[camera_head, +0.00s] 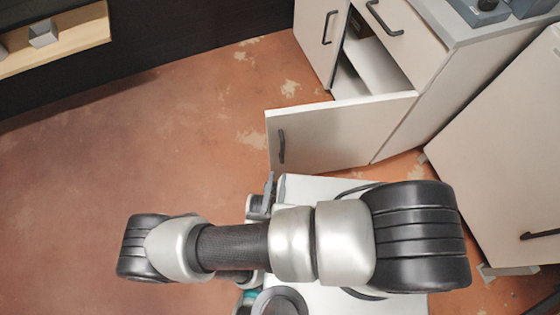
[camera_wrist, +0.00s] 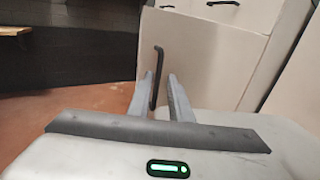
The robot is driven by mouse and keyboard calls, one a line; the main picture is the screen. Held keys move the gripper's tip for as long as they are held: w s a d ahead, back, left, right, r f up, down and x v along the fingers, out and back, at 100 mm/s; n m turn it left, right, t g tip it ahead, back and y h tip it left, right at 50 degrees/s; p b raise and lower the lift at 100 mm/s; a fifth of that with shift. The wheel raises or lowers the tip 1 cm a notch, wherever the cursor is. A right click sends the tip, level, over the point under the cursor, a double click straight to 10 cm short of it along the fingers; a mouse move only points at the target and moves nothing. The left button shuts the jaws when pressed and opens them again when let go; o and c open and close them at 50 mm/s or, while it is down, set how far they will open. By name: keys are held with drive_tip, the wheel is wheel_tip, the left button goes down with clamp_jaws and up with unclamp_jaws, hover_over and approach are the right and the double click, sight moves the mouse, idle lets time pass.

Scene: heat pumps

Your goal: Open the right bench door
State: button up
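The right bench door (camera_head: 335,130) is a pale panel standing swung well out from the bench, hinged at its right side. Its dark bar handle (camera_head: 281,146) is near the free left edge. In the wrist view the door (camera_wrist: 205,65) fills the middle and its handle (camera_wrist: 157,70) stands upright. My gripper (camera_wrist: 161,78) is open, its two grey fingers apart, with the handle showing between them. I cannot tell whether a finger touches it. In the head view my gripper (camera_head: 268,184) is just below the handle, partly hidden by my arm.
The bench (camera_head: 445,65) shows an open compartment (camera_head: 375,75) with a shelf, a drawer (camera_head: 395,35) above it and a shut left door (camera_head: 318,35). Another pale cabinet (camera_head: 500,150) stands at the right. A wooden shelf (camera_head: 60,38) is at upper left. The floor at left (camera_head: 130,140) is clear.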

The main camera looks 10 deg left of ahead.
drive_tip(key=s+b, duration=0.1)
drive_tip(key=s, duration=0.4)
drive_tip(key=shift+s+a, duration=0.15)
drive_tip(key=shift+s, duration=0.15)
